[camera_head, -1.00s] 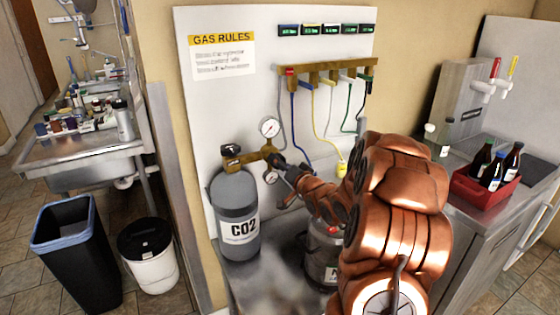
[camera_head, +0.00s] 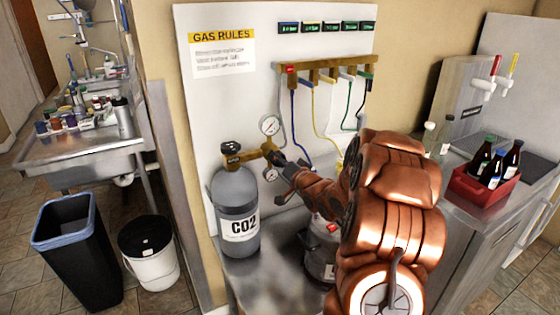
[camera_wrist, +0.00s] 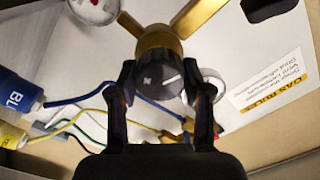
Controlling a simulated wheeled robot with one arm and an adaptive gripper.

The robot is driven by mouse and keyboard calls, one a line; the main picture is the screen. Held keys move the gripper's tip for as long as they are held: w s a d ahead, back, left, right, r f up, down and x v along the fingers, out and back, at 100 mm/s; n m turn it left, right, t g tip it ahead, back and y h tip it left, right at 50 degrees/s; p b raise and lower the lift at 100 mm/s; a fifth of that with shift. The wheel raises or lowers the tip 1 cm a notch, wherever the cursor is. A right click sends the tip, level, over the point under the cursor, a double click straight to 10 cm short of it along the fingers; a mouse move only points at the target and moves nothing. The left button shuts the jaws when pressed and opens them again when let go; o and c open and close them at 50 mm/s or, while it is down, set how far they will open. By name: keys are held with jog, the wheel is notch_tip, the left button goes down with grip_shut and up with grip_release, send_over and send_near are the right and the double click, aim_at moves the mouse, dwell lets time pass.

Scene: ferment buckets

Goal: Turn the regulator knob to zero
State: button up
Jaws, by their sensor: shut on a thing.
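The dark round regulator knob (camera_wrist: 158,76) sits between my two fingers in the wrist view, with pale markings on its face and a white line toward the right. My gripper (camera_wrist: 160,88) is shut on it, one finger on each side. In the head view my gripper (camera_head: 284,166) is at the brass regulator (camera_head: 252,154) above the grey CO2 cylinder (camera_head: 236,205). The knob is mostly hidden there. A round gauge (camera_head: 269,125) stands above the regulator and a second gauge (camera_head: 270,174) below it. I cannot read their needles.
A brass manifold (camera_head: 325,69) with coloured hoses hangs on the white panel behind. A second steel vessel (camera_head: 320,250) stands right of the cylinder, partly behind my arm. A red crate of bottles (camera_head: 484,189) is on the counter at right. Bins stand on the floor at left.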

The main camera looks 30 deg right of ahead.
jog(key=shift+f+n+b, duration=0.1)
jog(key=shift+n+b, duration=0.3)
jog(key=shift+b, duration=0.2)
jog(key=shift+c, duration=0.4)
jog(key=n+b, duration=0.3)
jog(key=shift+f, duration=0.1)
jog(key=n+b, duration=0.3)
jog(key=shift+b, duration=0.35)
jog(key=n+b, duration=0.3)
jog(key=n, duration=0.1)
jog(key=shift+h, duration=0.3)
jog(key=n+b, duration=0.4)
jog(key=n, duration=0.1)
jog(key=shift+a, duration=0.1)
jog(key=n+b, duration=0.3)
jog(key=n, duration=0.1)
jog(key=shift+n+h, duration=0.3)
jog(key=o, duration=1.2)
jog(key=shift+c, duration=0.2)
jog(key=shift+r, duration=0.2)
